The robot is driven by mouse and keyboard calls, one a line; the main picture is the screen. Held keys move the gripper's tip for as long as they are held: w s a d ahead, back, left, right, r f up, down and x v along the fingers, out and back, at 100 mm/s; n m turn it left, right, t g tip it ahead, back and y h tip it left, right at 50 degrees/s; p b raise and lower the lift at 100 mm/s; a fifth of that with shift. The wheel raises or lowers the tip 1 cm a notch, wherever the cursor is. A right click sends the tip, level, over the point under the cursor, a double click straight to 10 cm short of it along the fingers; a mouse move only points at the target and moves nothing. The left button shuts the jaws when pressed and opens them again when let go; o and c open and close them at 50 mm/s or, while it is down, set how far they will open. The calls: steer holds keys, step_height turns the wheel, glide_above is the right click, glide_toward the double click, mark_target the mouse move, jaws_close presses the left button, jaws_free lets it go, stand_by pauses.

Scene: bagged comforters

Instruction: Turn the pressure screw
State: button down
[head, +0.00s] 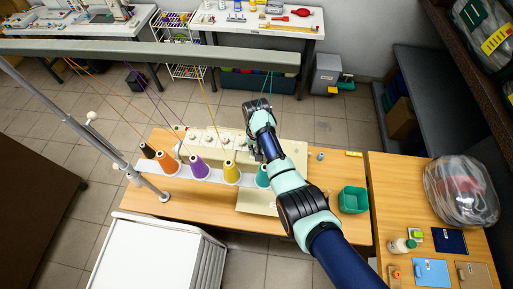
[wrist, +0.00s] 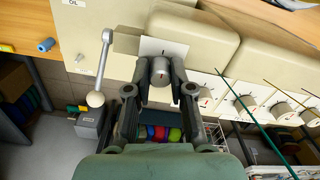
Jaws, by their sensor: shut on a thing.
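The pressure screw, a grey round knob (wrist: 160,68) with a dark mark, stands out from a white plate (wrist: 176,46) on the cream sewing machine (wrist: 118,60). My gripper (wrist: 161,76) is shut on this knob, with one finger on each side of it. In the head view my gripper (head: 251,147) is small and partly hidden by my arm, at the machine's far side. The knob itself is hidden there.
A lever with a white ball (wrist: 96,99) sits left of the knob in the wrist view. Several dials (wrist: 246,101) with threads lie to the right.

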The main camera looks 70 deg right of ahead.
steer(key=c, duration=1)
jaws_free()
steer(key=shift+r, duration=0.1)
step_height(320, 180, up, 12)
steer(key=shift+f, duration=0.1)
